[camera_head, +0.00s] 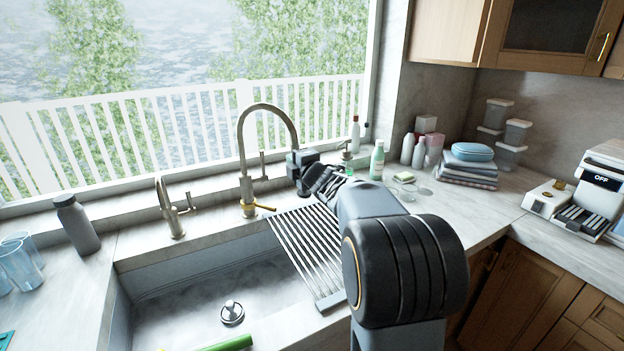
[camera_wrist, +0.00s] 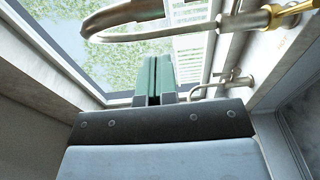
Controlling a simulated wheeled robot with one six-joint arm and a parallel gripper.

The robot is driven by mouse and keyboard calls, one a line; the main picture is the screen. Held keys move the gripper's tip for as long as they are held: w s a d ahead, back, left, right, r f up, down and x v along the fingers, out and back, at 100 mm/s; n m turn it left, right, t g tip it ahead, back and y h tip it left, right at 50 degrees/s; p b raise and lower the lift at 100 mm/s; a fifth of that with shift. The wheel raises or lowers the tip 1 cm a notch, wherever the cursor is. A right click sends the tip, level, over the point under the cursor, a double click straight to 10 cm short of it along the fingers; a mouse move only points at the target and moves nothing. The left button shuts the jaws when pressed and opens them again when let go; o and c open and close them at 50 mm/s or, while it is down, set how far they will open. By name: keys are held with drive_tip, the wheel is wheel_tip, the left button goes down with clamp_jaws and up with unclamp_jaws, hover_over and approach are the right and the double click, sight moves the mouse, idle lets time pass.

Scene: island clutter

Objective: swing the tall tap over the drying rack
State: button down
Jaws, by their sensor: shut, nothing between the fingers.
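The tall tap (camera_head: 246,150) is a brushed metal arch at the back of the sink, with a brass-coloured part at its base. Its spout curves to the right, and its end comes down by my gripper at the rack's back end. The drying rack (camera_head: 290,241) is a set of pale bars across the right part of the sink. My gripper (camera_head: 291,158) is shut and empty beside the spout end. In the wrist view its green fingers (camera_wrist: 153,78) are together, and the spout (camera_wrist: 215,22) crosses close to them. I cannot tell whether they touch.
A smaller tap (camera_head: 170,210) stands left of the tall one. A grey bottle (camera_head: 76,224) and glasses (camera_head: 18,266) stand at left. A green object (camera_head: 228,343) lies at the sink's front.

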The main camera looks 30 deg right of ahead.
drive_tip(key=s+d, duration=0.1)
drive_tip(key=s, duration=0.9)
drive_tip(key=shift+b, duration=0.35)
drive_tip(key=s+d+f+m+g+h, duration=0.3)
drive_tip(key=s+f+m+g, duration=0.1)
drive_tip(key=f+m, duration=0.25)
drive_tip(key=s+d+f+m+g+h, duration=0.25)
drive_tip(key=f+m+g+h, duration=0.2)
drive_tip(key=m, duration=0.35)
drive_tip(key=s+a+f+m+g+y, duration=0.2)
drive_tip(key=s+a+f+g+y, duration=0.1)
drive_tip(key=s+a, duration=0.4)
drive_tip(key=s+a+f+m+g+y, duration=0.2)
drive_tip(key=s+a+f, duration=0.3)
drive_tip(key=a, duration=0.8)
drive_tip(key=s+g+y, duration=0.1)
drive_tip(key=s, duration=0.1)
drive_tip(key=shift+s+a+y, duration=0.25)
drive_tip(key=shift+s+y, duration=0.1)
